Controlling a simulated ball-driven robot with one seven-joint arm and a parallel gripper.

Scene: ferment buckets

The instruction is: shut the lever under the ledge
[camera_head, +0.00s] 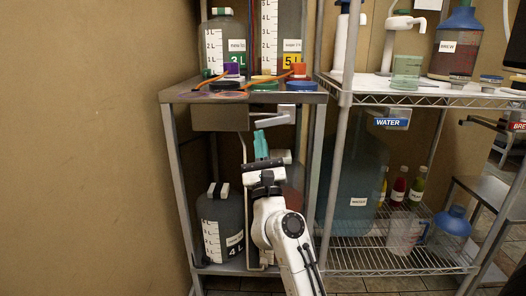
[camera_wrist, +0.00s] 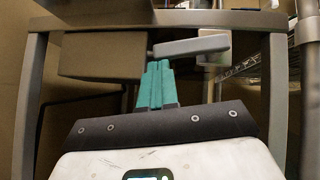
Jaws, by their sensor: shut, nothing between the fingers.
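A pale grey lever (camera_wrist: 192,45) sticks out sideways to the left under the ledge (camera_wrist: 262,20) in the wrist view. Its right end meets a white fitting (camera_wrist: 213,59). In the head view the lever (camera_head: 272,121) shows small, just below the metal ledge (camera_head: 245,97). My gripper (camera_head: 259,135) has teal fingers, pressed together and empty. It points up at the lever from below. In the wrist view the fingertips (camera_wrist: 159,64) are just below the lever's left end; I cannot tell whether they touch it.
A brown box (camera_head: 220,117) hangs under the ledge, left of the lever. A grey 4 L bucket (camera_head: 220,225) stands on the lower shelf. A metal post (camera_head: 334,150) and a large water container (camera_head: 355,180) are to the right. Bottles and caps crowd the ledge top.

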